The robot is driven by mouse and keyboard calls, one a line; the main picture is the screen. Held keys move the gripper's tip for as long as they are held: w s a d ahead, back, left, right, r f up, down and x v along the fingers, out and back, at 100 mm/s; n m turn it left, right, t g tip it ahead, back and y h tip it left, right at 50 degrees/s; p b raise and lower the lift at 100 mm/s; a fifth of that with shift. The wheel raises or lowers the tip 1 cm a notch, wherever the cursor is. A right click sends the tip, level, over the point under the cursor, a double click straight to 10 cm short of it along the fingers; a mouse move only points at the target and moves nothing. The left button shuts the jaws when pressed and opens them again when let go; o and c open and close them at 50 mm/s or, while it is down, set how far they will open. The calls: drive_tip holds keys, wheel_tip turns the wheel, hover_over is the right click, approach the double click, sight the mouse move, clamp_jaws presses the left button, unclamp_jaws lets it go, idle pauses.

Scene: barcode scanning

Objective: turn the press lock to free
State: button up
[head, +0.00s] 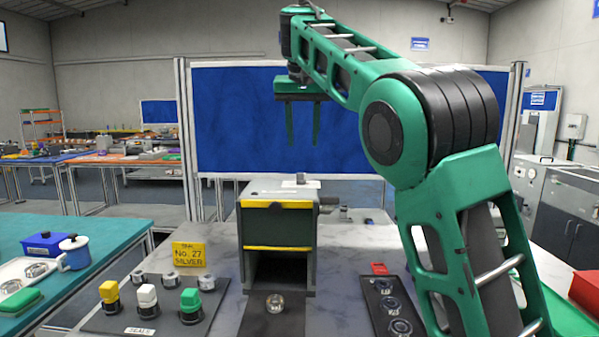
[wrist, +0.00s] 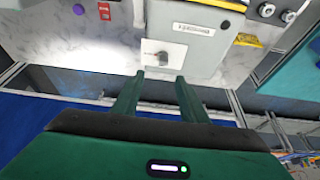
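The press (head: 279,225) is a grey box with yellow stripes and an open front, standing mid-table in the head view. On its top is a small white plate with a grey knob, which looks like the lock (head: 300,181). In the wrist view the lock knob (wrist: 157,59) sits on its white plate, near the edge of the press top (wrist: 205,50). Which setting the knob points to cannot be read. My gripper (head: 303,144) is open and empty, fingers down, above and apart from the press. In the wrist view its fingertips (wrist: 160,77) are apart, with the knob between and beyond them.
A round tin (head: 275,303) lies before the press. Left are a yellow tag (head: 189,255) and a stand with several coloured-topped seals (head: 147,297). A dark tray (head: 378,290) is at right. A lever (head: 328,201) juts from the press's right side. A blue panel (head: 240,120) stands behind.

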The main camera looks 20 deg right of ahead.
sight(301, 178)
drive_tip(key=x, duration=1)
drive_tip(key=shift+w+a+f, duration=0.15)
drive_tip(key=shift+a+f, duration=0.05)
drive_tip(key=shift+f, duration=0.05)
clamp_jaws()
